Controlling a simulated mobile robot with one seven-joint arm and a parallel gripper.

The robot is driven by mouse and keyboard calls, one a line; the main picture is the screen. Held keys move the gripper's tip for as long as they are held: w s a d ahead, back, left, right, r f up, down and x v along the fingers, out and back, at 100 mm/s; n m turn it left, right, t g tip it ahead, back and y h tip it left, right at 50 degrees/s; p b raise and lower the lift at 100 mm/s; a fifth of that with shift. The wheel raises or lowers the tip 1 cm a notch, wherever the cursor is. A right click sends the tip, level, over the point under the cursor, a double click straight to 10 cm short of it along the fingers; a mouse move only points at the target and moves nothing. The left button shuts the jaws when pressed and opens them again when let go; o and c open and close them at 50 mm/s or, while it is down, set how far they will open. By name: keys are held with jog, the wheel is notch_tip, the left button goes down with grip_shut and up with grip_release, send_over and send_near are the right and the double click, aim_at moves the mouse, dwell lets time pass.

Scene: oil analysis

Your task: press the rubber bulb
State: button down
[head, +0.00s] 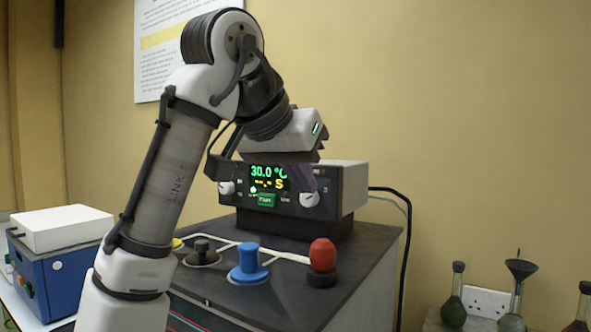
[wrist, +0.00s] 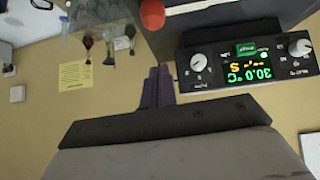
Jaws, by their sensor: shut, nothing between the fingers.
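The red rubber bulb (head: 322,254) stands on a black round base at the right front of the dark bench top. It also shows at the top edge of the wrist view (wrist: 152,14), partly cut off. My gripper (head: 304,188) is in front of the display unit, above and behind the bulb and apart from it. Its dark fingers are hard to make out against the unit in the head view. In the wrist view my gripper (wrist: 158,72) has its two fingers together with nothing between them.
The display unit (head: 325,200) reads 30.0 °C and has two white knobs. A blue knob (head: 248,264) and a black knob (head: 202,250) stand left of the bulb. A blue box (head: 60,270) is at far left. Glass flasks (head: 454,300) stand at lower right.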

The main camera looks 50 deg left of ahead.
aim_at(320, 241)
jog(key=b+x, duration=0.1)
jog(key=x, duration=0.1)
jog(key=b+x, duration=0.2)
jog(key=s+f+b+x, duration=0.1)
jog(key=x, duration=0.2)
jog(key=shift+d+b, duration=0.15)
jog(key=shift+b, duration=0.15)
jog(key=shift+s+f+b, duration=0.1)
jog(key=shift+f+b, duration=0.45)
jog(key=shift+b, duration=0.15)
jog(key=shift+d+f+b, duration=0.1)
jog(key=shift+f+b, duration=0.2)
notch_tip(320, 241, down, 2)
jog(key=shift+f+b, duration=0.1)
jog(key=shift+b, duration=0.5)
